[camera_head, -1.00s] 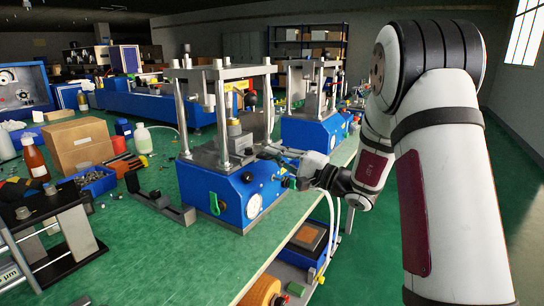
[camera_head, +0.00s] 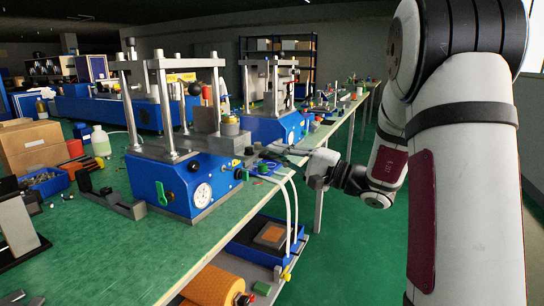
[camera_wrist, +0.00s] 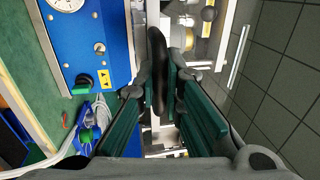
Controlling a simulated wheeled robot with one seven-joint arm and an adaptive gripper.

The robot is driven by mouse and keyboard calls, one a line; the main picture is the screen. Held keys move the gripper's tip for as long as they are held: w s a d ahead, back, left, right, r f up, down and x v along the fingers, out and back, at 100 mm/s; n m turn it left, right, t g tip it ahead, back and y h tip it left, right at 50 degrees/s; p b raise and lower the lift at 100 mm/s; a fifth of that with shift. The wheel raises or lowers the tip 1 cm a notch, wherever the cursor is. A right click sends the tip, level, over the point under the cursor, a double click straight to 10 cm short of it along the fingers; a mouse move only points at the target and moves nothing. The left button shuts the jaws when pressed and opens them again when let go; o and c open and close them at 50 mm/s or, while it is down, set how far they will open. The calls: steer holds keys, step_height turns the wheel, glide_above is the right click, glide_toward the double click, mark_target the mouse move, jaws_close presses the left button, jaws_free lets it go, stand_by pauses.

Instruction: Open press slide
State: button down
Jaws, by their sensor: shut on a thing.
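The press (camera_head: 175,185) has a blue base with a round gauge and steel columns, and stands on the green bench. Its grey slide (camera_head: 228,145) sticks out to the right of the columns, with a round metal cylinder (camera_head: 230,127) on it. My gripper (camera_head: 275,153) is at the slide's outer right end. In the wrist view my gripper (camera_wrist: 160,85) is shut on a long black handle (camera_wrist: 157,55), which lies between the two green-padded fingers. In the head view the handle is too small to make out clearly.
A second blue press (camera_head: 275,130) stands behind. White hoses (camera_head: 292,200) hang over the bench edge near my gripper. The green floor on the right is clear.

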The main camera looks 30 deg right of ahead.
steer(key=shift+s+d+f, duration=0.15)
steer(key=shift+s+d, duration=0.05)
steer(key=c, duration=1.7)
jaws_free()
steer(key=v, duration=1.2)
